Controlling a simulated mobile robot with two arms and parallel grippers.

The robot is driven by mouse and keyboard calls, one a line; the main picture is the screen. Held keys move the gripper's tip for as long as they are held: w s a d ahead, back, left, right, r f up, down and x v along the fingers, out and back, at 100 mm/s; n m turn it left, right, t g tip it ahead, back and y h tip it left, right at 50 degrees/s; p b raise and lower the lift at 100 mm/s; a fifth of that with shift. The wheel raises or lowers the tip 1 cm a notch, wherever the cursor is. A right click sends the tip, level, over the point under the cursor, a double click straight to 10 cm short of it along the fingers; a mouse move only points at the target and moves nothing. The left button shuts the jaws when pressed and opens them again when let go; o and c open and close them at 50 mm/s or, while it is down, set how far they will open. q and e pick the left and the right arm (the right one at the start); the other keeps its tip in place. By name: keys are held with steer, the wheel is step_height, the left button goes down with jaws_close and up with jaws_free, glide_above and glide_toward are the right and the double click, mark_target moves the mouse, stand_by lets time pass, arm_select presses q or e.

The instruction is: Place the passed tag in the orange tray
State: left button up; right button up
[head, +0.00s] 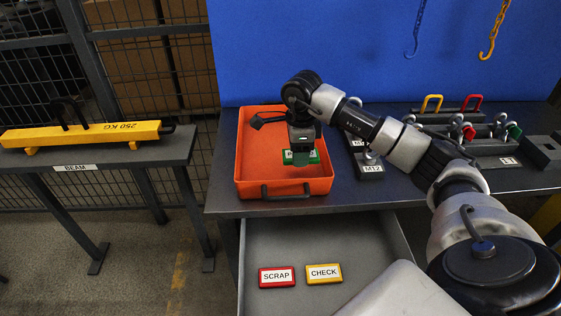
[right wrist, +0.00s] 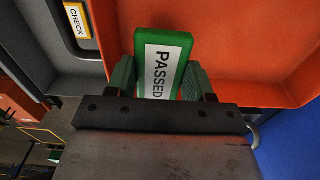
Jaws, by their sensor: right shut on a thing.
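The passed tag is green with a white label; in the head view the tag (head: 301,157) shows partly below my right gripper (head: 300,150). In the right wrist view the right gripper (right wrist: 161,85) is shut on the tag (right wrist: 163,55), with one finger on each side and the word PASSED readable. The orange tray (head: 253,180) stands on the bench, and the tag is over its right part. The tray also shows in the right wrist view (right wrist: 245,45). I cannot tell whether the tag touches the tray floor. My left gripper is in neither view.
An open drawer (head: 360,225) below the bench holds a red SCRAP tag (head: 277,277) and a yellow CHECK tag (head: 323,273). A block marked M12 (head: 369,169) and shackles stand right of the tray. A yellow beam (head: 80,134) lies on a stand at left.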

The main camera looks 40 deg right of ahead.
mark_target(281, 175)
steer(key=w+a+f, duration=0.1)
steer(key=w, duration=0.1)
steer(key=w+a+f, duration=0.1)
steer(key=a+f, duration=0.1)
steer(key=shift+w, duration=0.35)
step_height(281, 175, down, 4)
steer(key=shift+s+r+p, duration=0.1)
steer(key=shift+r+p, duration=0.05)
steer(key=shift+p, duration=0.55)
steer(key=shift+f, duration=0.2)
steer(key=o, duration=0.9)
steer(key=shift+r, duration=0.15)
steer(key=shift+r, duration=0.2)
step_height(281, 175, up, 12)
steer(key=shift+f+b, duration=0.15)
steer(key=shift+b, duration=0.75)
